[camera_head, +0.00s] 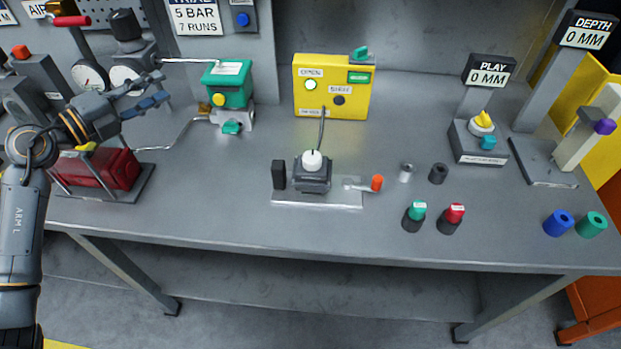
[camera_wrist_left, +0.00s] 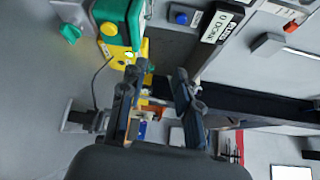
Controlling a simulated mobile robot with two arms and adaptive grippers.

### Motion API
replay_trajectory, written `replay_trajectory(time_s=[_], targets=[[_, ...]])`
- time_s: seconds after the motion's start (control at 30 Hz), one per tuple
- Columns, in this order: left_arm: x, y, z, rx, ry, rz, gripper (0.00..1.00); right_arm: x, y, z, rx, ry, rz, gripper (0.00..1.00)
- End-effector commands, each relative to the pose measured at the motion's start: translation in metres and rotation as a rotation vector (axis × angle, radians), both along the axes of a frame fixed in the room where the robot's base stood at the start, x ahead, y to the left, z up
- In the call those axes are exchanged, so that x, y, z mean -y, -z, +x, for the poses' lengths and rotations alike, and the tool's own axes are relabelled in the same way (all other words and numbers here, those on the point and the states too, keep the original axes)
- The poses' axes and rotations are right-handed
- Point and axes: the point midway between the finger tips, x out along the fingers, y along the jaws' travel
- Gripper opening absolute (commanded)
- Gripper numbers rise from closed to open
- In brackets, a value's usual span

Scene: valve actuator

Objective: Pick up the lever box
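No label that I can read says lever box, so I cannot tell for sure which thing it is. A small dark grey box (camera_head: 312,180) with a white knob stands mid-table on a plate, with an orange-tipped lever (camera_head: 376,183) to its right. A green box (camera_head: 228,88) with a yellow button and green handle stands at the back left; it also shows in the left wrist view (camera_wrist_left: 112,22). My left gripper (camera_head: 158,88) is open and empty above the table, left of the green box. Its spread fingers show in the left wrist view (camera_wrist_left: 158,105). My right gripper is out of view.
A yellow panel (camera_head: 345,85) with buttons stands at the back; a cable runs to the grey box. A red tank (camera_head: 100,170) lies at left. Several small knobs and rings lie at right. A PLAY gauge (camera_head: 487,75) stands behind them. The front left table is clear.

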Motion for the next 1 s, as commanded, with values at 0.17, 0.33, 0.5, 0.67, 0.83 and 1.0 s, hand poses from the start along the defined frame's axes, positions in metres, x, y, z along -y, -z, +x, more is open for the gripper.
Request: replay_trajectory(time_s=[0.17,0.33,0.5,0.67,0.83,1.0], targets=[[0.095,-0.003,0.016,-0.081,0.244,0.025,0.32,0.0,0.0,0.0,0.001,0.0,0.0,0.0],[0.178,-0.003,0.012,-0.175,0.467,0.115,0.32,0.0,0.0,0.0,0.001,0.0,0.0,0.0],[0.242,-0.001,-0.003,-0.276,0.652,0.272,0.32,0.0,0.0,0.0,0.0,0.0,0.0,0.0],[0.28,0.006,-0.021,-0.381,0.775,0.472,0.32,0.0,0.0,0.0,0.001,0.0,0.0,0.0],[0.293,0.015,-0.036,-0.505,0.834,0.725,0.32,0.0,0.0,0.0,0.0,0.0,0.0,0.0],[0.281,0.019,-0.042,-0.639,0.807,0.988,0.32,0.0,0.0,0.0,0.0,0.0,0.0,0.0]])
